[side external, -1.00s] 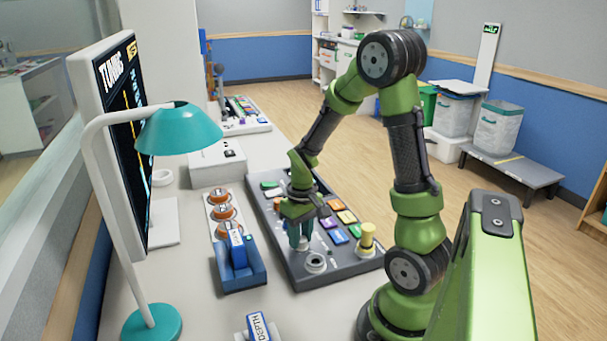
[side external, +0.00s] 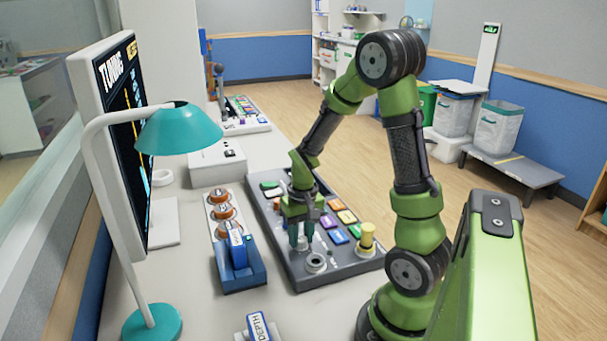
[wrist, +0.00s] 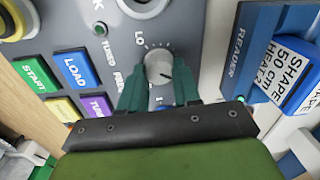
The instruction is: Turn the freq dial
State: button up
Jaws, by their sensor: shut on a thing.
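The freq dial (wrist: 158,68) is a grey round knob with a dark pointer line on the grey control panel (wrist: 205,20). A tick scale with "LO" surrounds it in the wrist view, and part of its label shows to the left. My gripper (wrist: 160,77) is shut on the dial, with one green finger on each side of it. In the side external view my gripper (side external: 300,241) points down at the panel (side external: 298,281), and its fingers hide the dial.
Coloured buttons, including START (wrist: 34,74) and LOAD (wrist: 75,72), lie beside the dial. A round grey socket (side external: 316,263) and a yellow knob (side external: 367,238) stand nearby. A blue reader (side external: 240,273) holds a card. A teal lamp (side external: 180,129) and screen stand left.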

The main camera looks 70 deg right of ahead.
aim_at(302, 237)
jog(key=o, duration=1.1)
jog(key=shift+c, duration=0.2)
jog(key=shift+r, duration=0.1)
notch_tip(302, 237, up, 17)
jog(key=shift+s+d, duration=0.2)
jog(key=shift+d, duration=0.05)
jog(key=s+a+r+n+t, duration=0.1)
jog(key=a+n+t, duration=0.1)
jog(key=a, duration=0.7)
jog(key=s+a+r+n+t+y, duration=0.1)
jog(key=s+a+n+t, duration=0.1)
jog(key=a+t, duration=0.3)
jog(key=a, duration=0.4)
jog(key=shift+r+y, duration=0.3)
